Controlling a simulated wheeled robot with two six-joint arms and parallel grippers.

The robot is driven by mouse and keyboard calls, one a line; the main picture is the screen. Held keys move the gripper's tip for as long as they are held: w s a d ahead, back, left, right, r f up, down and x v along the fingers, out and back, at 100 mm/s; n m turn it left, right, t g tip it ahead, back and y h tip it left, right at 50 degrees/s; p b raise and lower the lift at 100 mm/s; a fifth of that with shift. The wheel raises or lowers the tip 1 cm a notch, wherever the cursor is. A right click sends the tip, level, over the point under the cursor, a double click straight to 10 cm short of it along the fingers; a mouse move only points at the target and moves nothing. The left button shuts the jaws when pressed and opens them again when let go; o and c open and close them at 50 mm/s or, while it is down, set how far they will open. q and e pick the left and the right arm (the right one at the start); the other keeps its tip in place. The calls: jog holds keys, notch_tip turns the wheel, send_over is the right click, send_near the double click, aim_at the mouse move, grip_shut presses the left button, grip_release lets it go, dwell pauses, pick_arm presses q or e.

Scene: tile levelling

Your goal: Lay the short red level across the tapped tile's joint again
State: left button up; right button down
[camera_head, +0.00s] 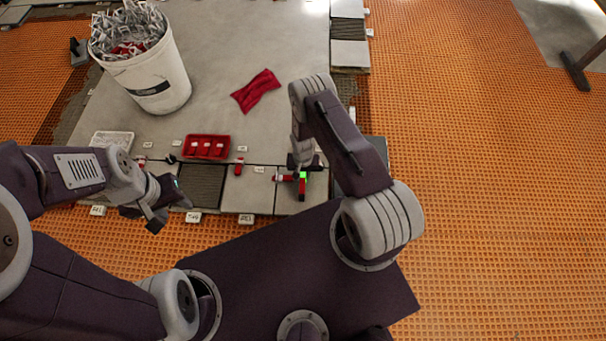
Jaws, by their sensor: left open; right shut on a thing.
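The short red level (302,187), with a bright green part at its upper end, is at the front edge of the grey tiles. My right gripper (301,166) is shut on it from above, and the gripper and arm hide part of it. I cannot tell whether the level touches the tile or hangs just above it. A small red piece (286,178) shows just left of it, close to the tile joint. My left gripper (160,207) is open and empty, near the front edge to the left. Which tile was tapped does not show.
A red tray (206,141) with white pieces and a white tray (112,135) stand on the tiles. A bucket (155,80) of clips is behind, with a red cloth (256,90) to its right. Orange matting (480,180) lies clear at right.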

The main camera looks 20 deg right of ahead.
jog(key=shift+f, duration=0.2)
dwell(0.6)
jog(key=c, duration=1.2)
grip_release()
notch_tip(320, 180, up, 9)
jog(key=p, duration=0.6)
jog(key=shift+r+p, duration=0.2)
jog(key=shift+p, duration=0.15)
jog(key=shift+f, duration=0.15)
